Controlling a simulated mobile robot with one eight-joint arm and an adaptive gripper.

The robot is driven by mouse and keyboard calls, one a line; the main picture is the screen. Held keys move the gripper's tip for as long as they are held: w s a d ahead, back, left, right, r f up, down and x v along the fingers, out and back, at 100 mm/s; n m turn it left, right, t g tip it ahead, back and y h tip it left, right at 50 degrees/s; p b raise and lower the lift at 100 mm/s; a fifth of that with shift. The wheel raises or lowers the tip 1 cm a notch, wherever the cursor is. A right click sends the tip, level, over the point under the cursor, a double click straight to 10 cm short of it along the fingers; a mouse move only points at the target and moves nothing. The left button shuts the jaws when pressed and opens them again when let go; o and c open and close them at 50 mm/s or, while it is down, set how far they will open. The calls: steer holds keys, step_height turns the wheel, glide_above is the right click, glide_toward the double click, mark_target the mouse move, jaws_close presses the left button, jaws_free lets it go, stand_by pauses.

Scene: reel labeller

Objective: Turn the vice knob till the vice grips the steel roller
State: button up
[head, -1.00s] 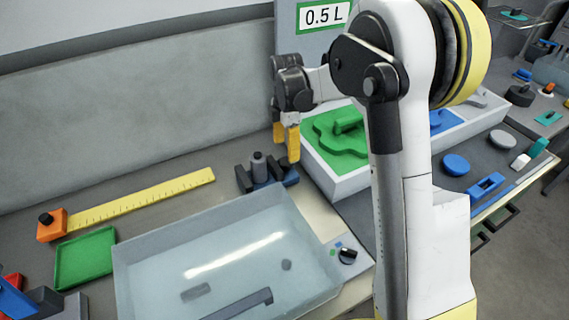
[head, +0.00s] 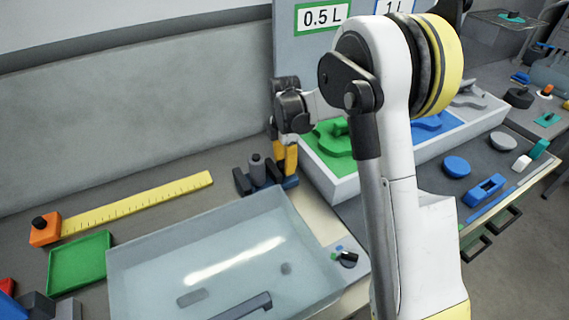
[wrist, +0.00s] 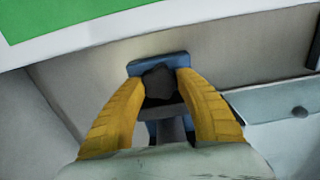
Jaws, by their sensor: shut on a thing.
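The vice (head: 243,182) stands on the bench behind the clear basin, with dark jaws and a blue base. The grey steel roller (head: 257,170) stands upright between its jaws. My gripper (head: 287,167) is at the right end of the vice, its yellow fingers pointing down. In the wrist view the fingers (wrist: 160,88) are closed on both sides of the dark vice knob (wrist: 158,82), with blue vice parts (wrist: 150,66) around it. The knob is hidden behind the fingers in the head view. Whether the jaws touch the roller cannot be told.
The clear basin (head: 140,275) stands just in front of the vice. A white tray (head: 345,187) with green and blue sections is close to the right of my gripper. A yellow ruler (head: 140,203) and green tray (head: 80,262) lie to the left.

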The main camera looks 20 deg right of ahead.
mark_target(284, 164)
steer(key=m, duration=0.3)
steer(key=o, duration=1.2)
step_height(284, 164, up, 12)
